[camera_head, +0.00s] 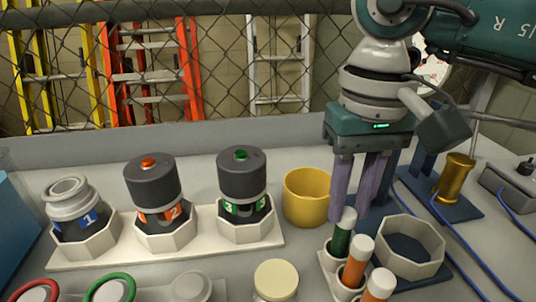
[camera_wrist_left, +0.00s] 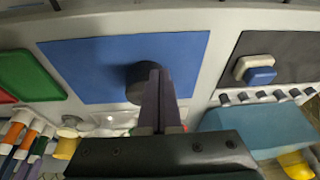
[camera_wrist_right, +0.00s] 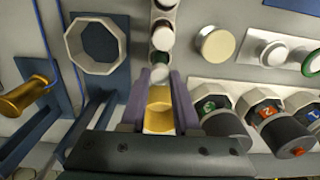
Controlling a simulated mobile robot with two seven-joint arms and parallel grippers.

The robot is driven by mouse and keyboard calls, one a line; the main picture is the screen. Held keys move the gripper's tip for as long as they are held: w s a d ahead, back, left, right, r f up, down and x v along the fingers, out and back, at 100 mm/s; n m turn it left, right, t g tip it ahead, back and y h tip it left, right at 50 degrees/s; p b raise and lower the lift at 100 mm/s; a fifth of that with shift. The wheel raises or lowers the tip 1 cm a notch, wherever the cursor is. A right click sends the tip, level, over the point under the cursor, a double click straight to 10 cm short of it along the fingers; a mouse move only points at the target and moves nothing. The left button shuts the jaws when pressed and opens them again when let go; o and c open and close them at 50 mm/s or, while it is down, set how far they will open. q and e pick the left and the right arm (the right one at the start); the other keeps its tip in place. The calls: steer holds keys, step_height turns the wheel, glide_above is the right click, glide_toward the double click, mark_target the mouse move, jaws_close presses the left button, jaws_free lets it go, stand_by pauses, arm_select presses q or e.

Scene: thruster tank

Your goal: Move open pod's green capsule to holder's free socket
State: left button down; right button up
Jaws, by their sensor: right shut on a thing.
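The green capsule (camera_head: 341,240) with a white cap stands upright at the back of the white holder (camera_head: 325,262); its lower end appears to be in a socket. My right gripper (camera_head: 352,208) is shut on its cap end, which shows between the fingertips in the right wrist view (camera_wrist_right: 160,75). Two orange capsules (camera_head: 352,272) stand in the nearer sockets. Pod 3 (camera_head: 241,180) has a raised dark lid with a green button; no capsule can be made out inside it. My left gripper (camera_wrist_left: 160,75) is shut, its fingers together, in the left wrist view.
A yellow cup (camera_head: 306,196) stands left of my right gripper. An octagonal ring (camera_head: 410,248) stands right of the holder. Pods 1 (camera_head: 80,212) and 2 (camera_head: 155,195) share pod 3's white rack. A brass cylinder (camera_head: 455,178) stands at right. A dark round thing (camera_wrist_left: 138,85) lies behind my left fingers.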

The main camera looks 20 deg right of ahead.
steer(key=o, duration=0.9)
arm_select(q)
steer(key=shift+d+f+b, duration=0.1)
steer(key=shift+f+b, duration=0.2)
arm_select(e)
step_height(320, 180, up, 10)
